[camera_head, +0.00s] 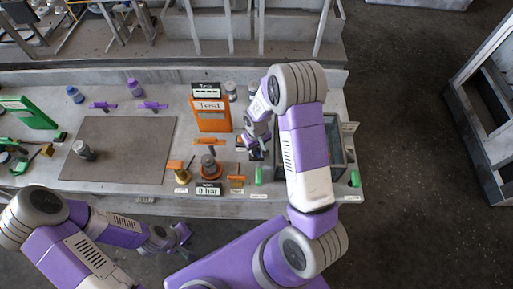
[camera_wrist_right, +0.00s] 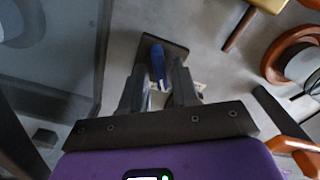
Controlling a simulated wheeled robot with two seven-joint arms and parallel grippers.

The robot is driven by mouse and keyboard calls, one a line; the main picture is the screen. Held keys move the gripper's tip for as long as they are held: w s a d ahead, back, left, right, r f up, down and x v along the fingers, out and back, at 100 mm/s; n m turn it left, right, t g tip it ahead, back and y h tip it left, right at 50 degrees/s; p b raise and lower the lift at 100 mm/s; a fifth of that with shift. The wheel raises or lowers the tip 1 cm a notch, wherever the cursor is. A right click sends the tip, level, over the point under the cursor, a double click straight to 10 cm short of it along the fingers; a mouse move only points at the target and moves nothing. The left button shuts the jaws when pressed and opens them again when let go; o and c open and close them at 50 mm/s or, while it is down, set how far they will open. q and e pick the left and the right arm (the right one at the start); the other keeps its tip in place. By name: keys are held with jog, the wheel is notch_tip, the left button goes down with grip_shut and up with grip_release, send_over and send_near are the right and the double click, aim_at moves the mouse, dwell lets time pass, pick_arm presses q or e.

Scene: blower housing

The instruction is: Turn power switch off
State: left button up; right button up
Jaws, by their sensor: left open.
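The power switch is a dark plate (camera_wrist_right: 172,47) with a blue lever (camera_wrist_right: 157,64), seen in the right wrist view; I take it for the power switch. My right gripper (camera_wrist_right: 160,80) is partly open, one finger on each side of the lever's near end, with gaps beside it. Whether a finger touches the lever is unclear. In the head view my right gripper (camera_head: 257,143) is low over the bench, right of the orange "Test" panel, and largely covers the switch. My left gripper (camera_head: 177,238) is open and empty, in front of the bench's front edge.
Left of the right gripper stand an orange "Test" panel (camera_head: 212,115), an orange-and-grey device (camera_head: 208,164) and a "0 bar" display (camera_head: 208,189). A glass-walled box (camera_head: 338,140) is close on the right. A dark mat (camera_head: 115,150) lies mostly bare on the left.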

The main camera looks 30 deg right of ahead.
aim_at(257, 150)
jog(key=shift+o, duration=0.5)
notch_tip(257, 150, up, 8)
jog(key=shift+f+p, duration=0.25)
jog(key=shift+p, duration=0.15)
jog(key=shift+r, duration=0.1)
